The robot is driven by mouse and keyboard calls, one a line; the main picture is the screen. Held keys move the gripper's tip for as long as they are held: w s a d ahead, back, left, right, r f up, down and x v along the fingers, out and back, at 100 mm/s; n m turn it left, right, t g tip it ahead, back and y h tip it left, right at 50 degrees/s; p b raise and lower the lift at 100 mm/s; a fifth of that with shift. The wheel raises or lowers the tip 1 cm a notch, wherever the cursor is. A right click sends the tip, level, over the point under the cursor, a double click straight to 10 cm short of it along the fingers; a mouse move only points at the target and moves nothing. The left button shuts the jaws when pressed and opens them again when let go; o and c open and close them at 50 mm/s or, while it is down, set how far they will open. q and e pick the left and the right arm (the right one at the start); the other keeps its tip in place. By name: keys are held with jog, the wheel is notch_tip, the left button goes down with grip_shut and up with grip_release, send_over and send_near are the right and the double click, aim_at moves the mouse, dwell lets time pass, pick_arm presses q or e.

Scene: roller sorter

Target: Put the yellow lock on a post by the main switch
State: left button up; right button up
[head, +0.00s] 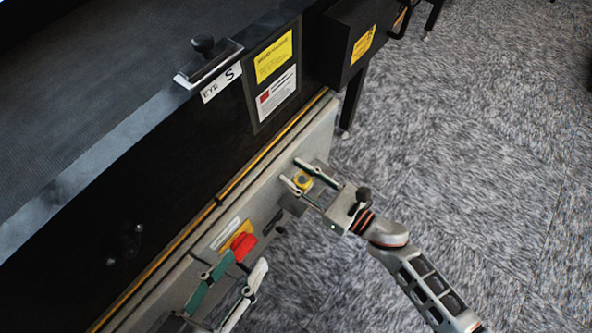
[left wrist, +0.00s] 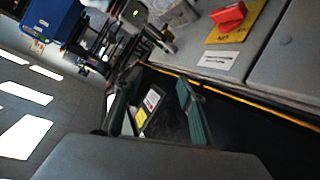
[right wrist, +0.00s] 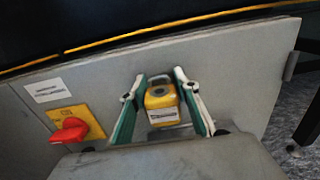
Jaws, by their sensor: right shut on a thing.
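The yellow lock (right wrist: 161,104) is between the green-lined fingers of my right gripper (right wrist: 160,104), which is shut on it. Its metal shackle points up in the right wrist view. In the head view the lock (head: 302,181) and right gripper (head: 307,176) are at the grey panel, beyond the main switch. The red main switch (head: 243,245) sits on a yellow plate; it also shows in the right wrist view (right wrist: 70,131) and left wrist view (left wrist: 229,16). I cannot make out a post behind the lock. My left gripper (head: 231,289) is open and empty near the switch.
A grey panel (right wrist: 232,68) carries the switch and a white label (right wrist: 48,90). Above it run a yellow strip and the dark machine side with a sign board (head: 273,76). A black box (head: 352,42) juts out beyond. Carpeted floor (head: 500,170) lies open to the right.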

jog(key=f, duration=0.1)
jog(key=f+b, duration=0.1)
jog(key=f, duration=0.1)
jog(key=shift+s+a+f, duration=0.2)
jog(key=shift+s, duration=0.1)
jog(key=shift+a+f+b, duration=0.1)
jog(key=shift+f+b, duration=0.5)
jog(key=shift+b, duration=0.05)
pick_arm(q)
jog(key=n, duration=0.1)
jog(key=d+n, duration=0.1)
jog(key=s+d+n, duration=0.1)
jog(key=shift+d+f+t, duration=0.15)
jog(key=shift+f+t, duration=0.15)
jog(key=shift+f, duration=0.05)
pick_arm(e)
jog(key=shift+f, duration=0.1)
pick_arm(q)
jog(key=shift+r, duration=0.1)
pick_arm(e)
jog(key=shift+w, duration=0.1)
